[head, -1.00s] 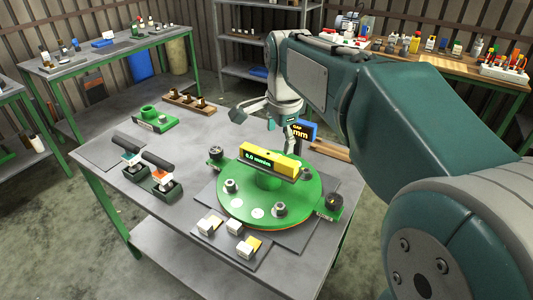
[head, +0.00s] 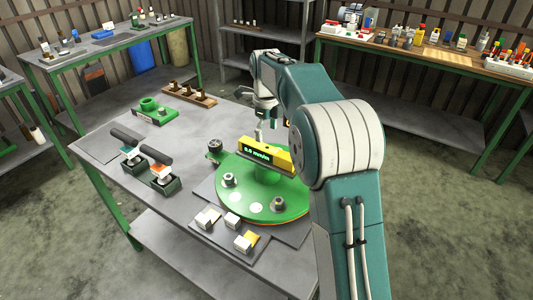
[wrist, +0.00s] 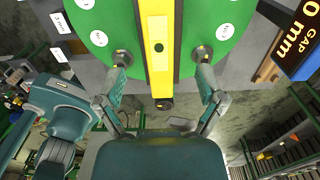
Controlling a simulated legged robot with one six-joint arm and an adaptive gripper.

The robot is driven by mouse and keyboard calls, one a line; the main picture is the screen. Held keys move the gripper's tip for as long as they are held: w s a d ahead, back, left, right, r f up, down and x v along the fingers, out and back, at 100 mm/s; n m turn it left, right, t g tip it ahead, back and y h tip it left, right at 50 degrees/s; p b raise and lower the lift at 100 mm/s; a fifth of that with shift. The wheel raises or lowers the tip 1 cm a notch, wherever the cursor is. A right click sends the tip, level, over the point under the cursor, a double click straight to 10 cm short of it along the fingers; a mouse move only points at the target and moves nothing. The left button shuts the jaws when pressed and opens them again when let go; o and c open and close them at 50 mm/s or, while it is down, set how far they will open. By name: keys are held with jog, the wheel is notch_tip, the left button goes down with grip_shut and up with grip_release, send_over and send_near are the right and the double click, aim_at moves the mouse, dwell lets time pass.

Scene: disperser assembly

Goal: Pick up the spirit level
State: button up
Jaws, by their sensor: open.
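The spirit level is a yellow bar (head: 266,154) with a dark display reading about "0.0 mrad/m". It lies across the raised middle of the green round plate (head: 235,203) on the table. In the wrist view the yellow level (wrist: 157,45) runs upright through the middle of the picture, with a dark knob at its near end. My gripper (wrist: 162,58) is open, one finger on each side of the level, with a gap on both sides. In the head view my gripper (head: 262,125) is behind the level, partly hidden by it and the arm.
Studs with nuts (head: 278,204) stand on the green plate. White and yellow blocks (head: 232,221) lie at the table's front. A "GAP" display (wrist: 298,38) stands to the right in the wrist view.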

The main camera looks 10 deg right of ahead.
aim_at(267, 148)
notch_tip(267, 148, down, 6)
jog(key=shift+s+f, duration=0.1)
dwell(0.4)
grip_shut()
